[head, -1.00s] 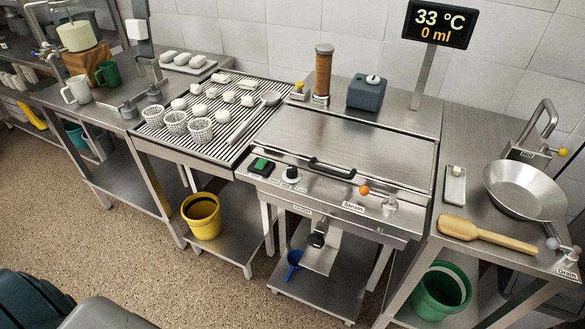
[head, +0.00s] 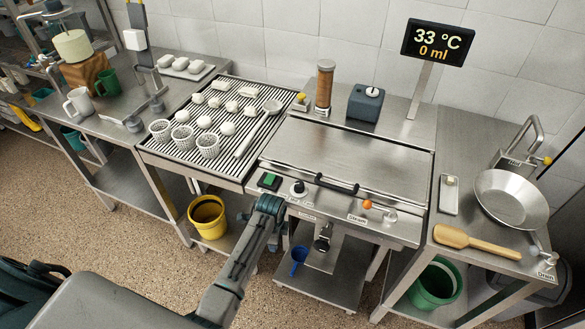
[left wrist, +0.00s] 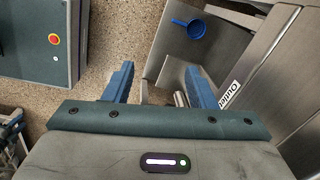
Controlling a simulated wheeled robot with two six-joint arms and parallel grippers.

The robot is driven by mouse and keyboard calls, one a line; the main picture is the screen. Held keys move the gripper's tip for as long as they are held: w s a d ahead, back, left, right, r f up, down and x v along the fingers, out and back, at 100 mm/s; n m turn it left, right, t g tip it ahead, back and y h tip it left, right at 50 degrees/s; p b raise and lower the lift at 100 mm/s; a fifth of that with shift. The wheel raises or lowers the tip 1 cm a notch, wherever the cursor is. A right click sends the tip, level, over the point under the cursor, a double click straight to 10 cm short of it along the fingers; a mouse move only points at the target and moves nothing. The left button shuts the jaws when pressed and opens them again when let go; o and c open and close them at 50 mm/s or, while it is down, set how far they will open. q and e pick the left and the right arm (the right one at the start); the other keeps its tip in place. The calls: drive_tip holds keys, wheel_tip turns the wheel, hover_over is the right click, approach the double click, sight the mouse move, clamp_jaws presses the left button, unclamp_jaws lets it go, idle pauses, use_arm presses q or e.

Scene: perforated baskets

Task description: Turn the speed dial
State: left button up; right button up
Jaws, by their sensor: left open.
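The speed dial, a round knob with a black and white face (head: 299,188), sits on the front panel of the steel machine, right of a green switch (head: 269,181). My left arm reaches in from the bottom of the head view and ends in front of the panel, below and left of the dial, apart from it. My left gripper (left wrist: 158,72) is open and empty in the left wrist view, its two blue fingers spread. The dial does not show in that view. My right gripper is not in view.
A black handle (head: 337,184) and an orange-knobbed lever (head: 367,204) are on the machine's front, right of the dial. A blue jug (head: 299,260) stands on the lower shelf; it also shows in the left wrist view (left wrist: 195,28). A yellow bucket (head: 207,217) stands left of my arm.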

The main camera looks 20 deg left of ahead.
use_arm(q)
drive_tip(key=w+r+m+p, duration=0.2)
drive_tip(key=w+r+m, duration=0.15)
drive_tip(key=r, duration=1.05)
wheel_tip(320, 180, up, 10)
drive_tip(key=m+g+p, duration=0.1)
drive_tip(key=m, duration=0.8)
hover_over(299, 184)
drive_tip(key=shift+n, duration=0.25)
wheel_tip(299, 184, down, 9)
drive_tip(key=p, duration=0.3)
drive_tip(key=shift+w, duration=0.1)
drive_tip(key=shift+f, duration=0.55)
drive_tip(key=c, duration=1)
